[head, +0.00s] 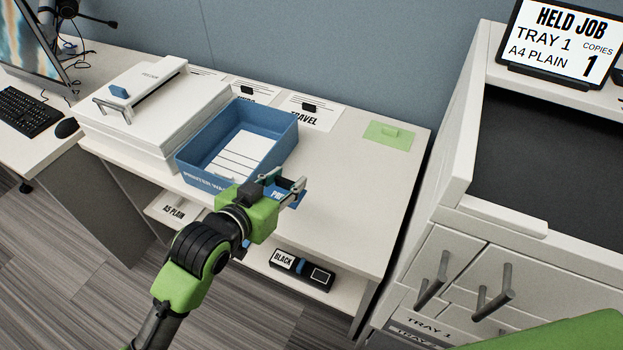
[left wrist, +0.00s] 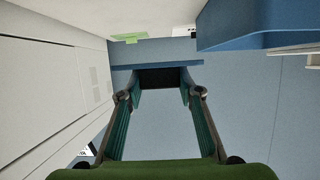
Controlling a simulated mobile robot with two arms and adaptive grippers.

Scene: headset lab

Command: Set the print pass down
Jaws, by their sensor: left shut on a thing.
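My left gripper (head: 284,186) is over the front part of the desk, just right of the blue bin. It is shut on the print pass (head: 292,198), a blue card with white letters partly hidden by the fingers. In the left wrist view the print pass (left wrist: 190,64) shows as a thin blue edge, with its dark grip block (left wrist: 157,79) between the fingertips. Whether the card touches the desk is hard to tell. A green pad (head: 376,131) with a small raised piece lies at the desk's back right. My right gripper is not in view.
The blue bin (head: 189,173) holds white paper, left of my left gripper. A white printer (head: 110,128) stands further left. Cards with black clips, one marked TRAVEL (head: 304,120), lie behind the bin. The desk's right part (head: 365,205) is clear. A black cartridge box (head: 302,270) sits on the shelf below.

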